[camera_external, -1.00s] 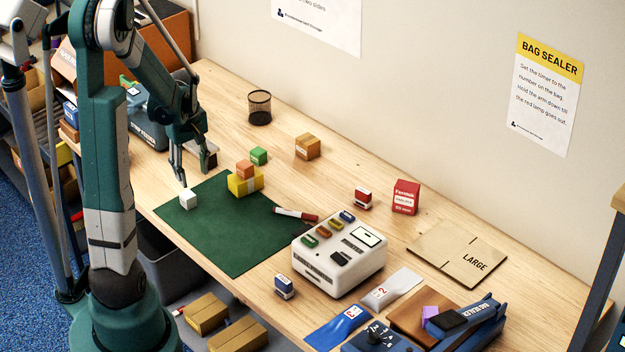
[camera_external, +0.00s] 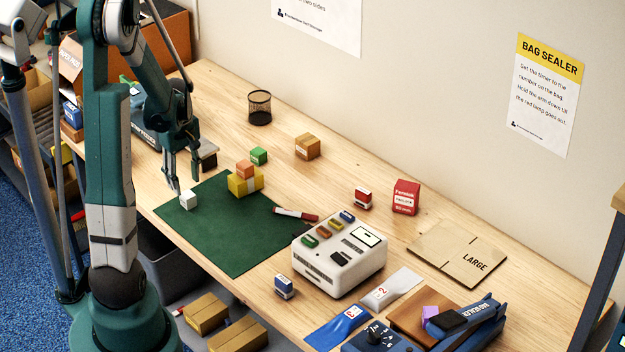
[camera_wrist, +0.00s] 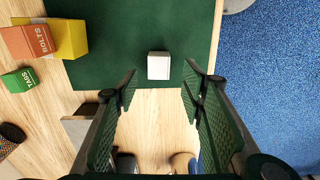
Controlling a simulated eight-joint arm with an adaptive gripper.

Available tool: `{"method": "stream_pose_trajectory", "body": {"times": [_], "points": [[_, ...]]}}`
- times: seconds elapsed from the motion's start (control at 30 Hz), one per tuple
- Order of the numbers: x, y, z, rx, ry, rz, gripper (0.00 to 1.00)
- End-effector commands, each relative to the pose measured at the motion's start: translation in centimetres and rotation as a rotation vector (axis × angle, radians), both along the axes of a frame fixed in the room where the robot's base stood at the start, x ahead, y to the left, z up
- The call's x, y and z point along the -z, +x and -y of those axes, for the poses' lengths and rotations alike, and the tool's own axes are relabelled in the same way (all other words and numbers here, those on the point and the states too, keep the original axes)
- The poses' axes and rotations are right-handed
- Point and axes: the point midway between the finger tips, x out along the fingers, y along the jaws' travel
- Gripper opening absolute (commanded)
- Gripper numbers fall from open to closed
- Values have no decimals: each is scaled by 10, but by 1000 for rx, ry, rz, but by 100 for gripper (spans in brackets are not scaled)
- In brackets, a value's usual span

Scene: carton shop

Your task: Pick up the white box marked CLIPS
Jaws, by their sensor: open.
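A small white box (camera_external: 188,200) sits on the left corner of the green mat (camera_external: 232,250). In the wrist view the white box (camera_wrist: 159,66) lies just beyond the fingertips, roughly centred between them; I cannot read any marking on it. My gripper (camera_external: 184,184) is open and empty, pointing down close beside the box in the external view. In the wrist view its two fingers (camera_wrist: 160,80) stand wide apart, one on each side of the box's line. The box is apart from the fingers as far as I can see.
An orange BOLTS box (camera_wrist: 26,42) rests on a yellow box (camera_wrist: 68,38), with a green TABS box (camera_wrist: 20,80) beside them. A grey-topped block (camera_wrist: 77,128) stands near the left finger. A marker (camera_external: 296,214) and white device (camera_external: 340,252) lie farther right.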

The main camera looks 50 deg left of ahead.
Motion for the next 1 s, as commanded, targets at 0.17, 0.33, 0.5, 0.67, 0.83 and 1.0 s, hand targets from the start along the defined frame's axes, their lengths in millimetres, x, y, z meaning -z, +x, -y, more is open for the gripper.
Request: {"method": "stream_pose_trajectory", "body": {"times": [0.17,0.33,0.5,0.67,0.83,1.0], "points": [[12,0,0,0,0,0,40],[15,0,0,0,0,0,40],[15,0,0,0,0,0,40],[16,0,0,0,0,0,40],[23,1,1,0,0,0,40],[36,2,2,0,0,0,40]]}}
